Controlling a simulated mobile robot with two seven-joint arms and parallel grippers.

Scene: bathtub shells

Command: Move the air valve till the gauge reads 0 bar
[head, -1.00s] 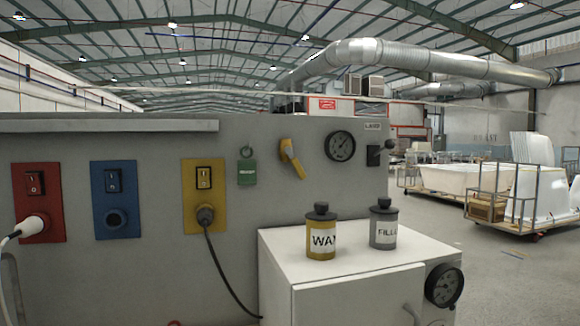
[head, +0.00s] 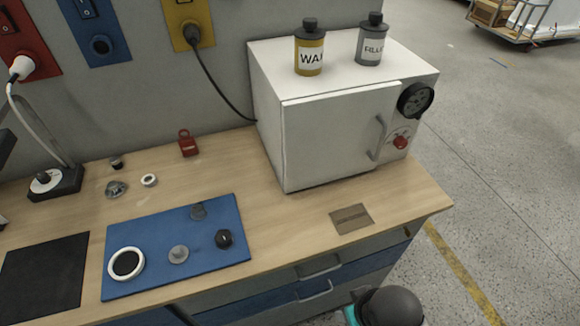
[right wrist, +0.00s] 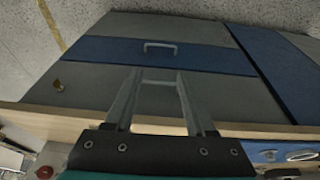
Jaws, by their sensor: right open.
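The wall panel's yellow valve lever and round gauge, seen a second ago, are outside the head view now. The only gauge in view is a black-rimmed dial (head: 415,100) on the front of the white oven (head: 335,140); its reading is too small to tell. My right gripper (right wrist: 158,78) shows in the right wrist view, open and empty, with the bench edge and drawer fronts behind its fingers. Its fingers are not visible in the head view, where part of my right arm shows at the bottom. My left gripper is not in view.
A blue mat (head: 175,270) with small parts lies on the wooden bench (head: 290,225). A red padlock (head: 188,143) stands near the wall. A yellow canister (head: 310,50) and a grey canister (head: 371,42) stand on the oven.

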